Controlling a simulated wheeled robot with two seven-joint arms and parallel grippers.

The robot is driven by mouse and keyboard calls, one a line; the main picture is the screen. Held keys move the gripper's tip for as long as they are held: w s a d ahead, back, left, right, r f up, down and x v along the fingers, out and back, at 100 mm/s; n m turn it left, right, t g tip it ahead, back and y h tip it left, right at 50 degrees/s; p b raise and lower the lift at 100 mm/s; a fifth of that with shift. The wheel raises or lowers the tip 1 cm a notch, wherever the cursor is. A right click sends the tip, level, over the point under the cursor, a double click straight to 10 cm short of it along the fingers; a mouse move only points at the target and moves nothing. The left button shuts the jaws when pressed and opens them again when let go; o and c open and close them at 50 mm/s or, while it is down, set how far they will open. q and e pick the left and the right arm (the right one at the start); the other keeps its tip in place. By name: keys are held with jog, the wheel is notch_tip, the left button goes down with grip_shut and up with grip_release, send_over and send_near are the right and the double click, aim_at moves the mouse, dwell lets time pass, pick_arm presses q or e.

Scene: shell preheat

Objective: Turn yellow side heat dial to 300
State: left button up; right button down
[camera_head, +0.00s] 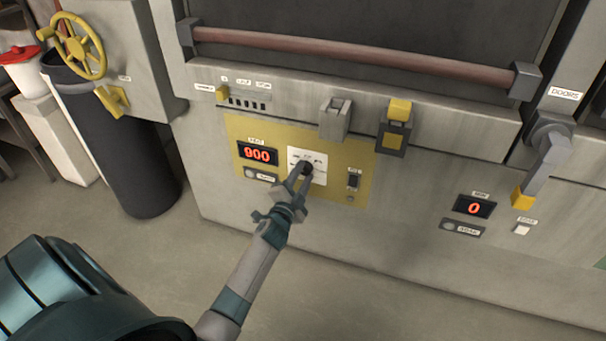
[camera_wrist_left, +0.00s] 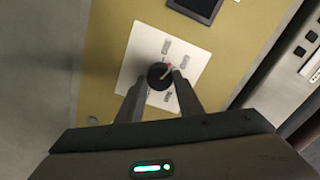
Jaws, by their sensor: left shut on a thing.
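The yellow panel (camera_head: 357,172) is on the front of the grey machine. Its dial is a small black knob (camera_head: 306,168) on a white plate (camera_head: 320,158). My left gripper (camera_head: 301,176) is at the plate, shut on the knob. A red display (camera_head: 257,155) left of the plate reads 900. My right gripper is not in view.
A second display (camera_head: 474,207) at the right reads 0. A yellow-tipped lever (camera_head: 540,170) and a long reddish handle bar (camera_head: 350,52) stick out. Floor (camera_head: 150,245) in front is clear.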

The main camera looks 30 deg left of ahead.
pick_arm(q)
jog(key=shift+n, duration=0.9)
jog(key=shift+n+p, duration=0.45)
jog(key=shift+n, duration=0.05)
jog(key=shift+n+p, duration=0.45)
jog(key=shift+n, duration=1.05)
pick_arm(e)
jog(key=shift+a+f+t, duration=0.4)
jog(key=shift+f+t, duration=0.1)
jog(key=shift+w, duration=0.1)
pick_arm(q)
jog(key=o, duration=1)
